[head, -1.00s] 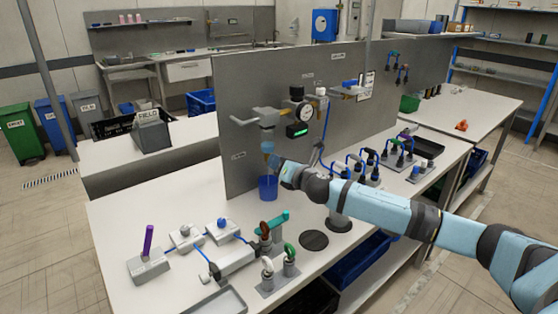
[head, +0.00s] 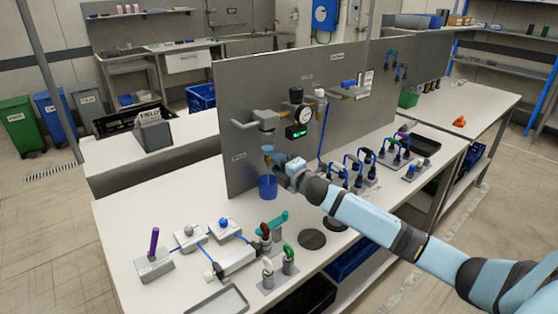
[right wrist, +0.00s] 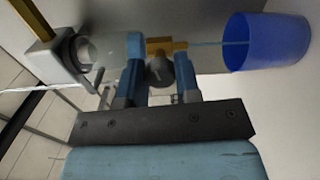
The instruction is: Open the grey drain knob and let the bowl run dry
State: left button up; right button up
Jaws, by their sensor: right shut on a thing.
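The grey drain knob (right wrist: 160,74) sits under the bowl, beside a brass outlet (right wrist: 165,45). My right gripper (right wrist: 159,62) is shut on the knob, with one finger on each side. The clear bowl (right wrist: 100,50) hangs below a grey housing; the bowl also shows small in the head view (head: 267,149). How much liquid it holds is not clear. A thin pale-blue stream (right wrist: 212,44) runs from the outlet into a blue cup (right wrist: 265,42). The cup stands on the table in the head view (head: 268,187). My left gripper is not in view.
A grey upright panel (head: 235,100) stands behind the bowl, with a gauge (head: 304,115) and a green display (head: 296,131). Valve fittings (head: 222,232) and a tray (head: 218,301) occupy the front of the table. Hose fittings (head: 360,165) stand to the right.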

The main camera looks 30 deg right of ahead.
jog(key=m+p, duration=0.1)
jog(key=m, duration=0.1)
jog(key=shift+m, duration=0.3)
dwell(0.5)
jog(key=o, duration=0.9)
jog(key=shift+s+d, duration=0.2)
jog(key=shift+s, duration=2.1)
jog(key=shift+s+d, duration=0.15)
jog(key=shift+s, duration=2.15)
jog(key=shift+s+d, duration=0.2)
jog(key=shift+s, duration=2.1)
jog(key=shift+s+f, duration=0.1)
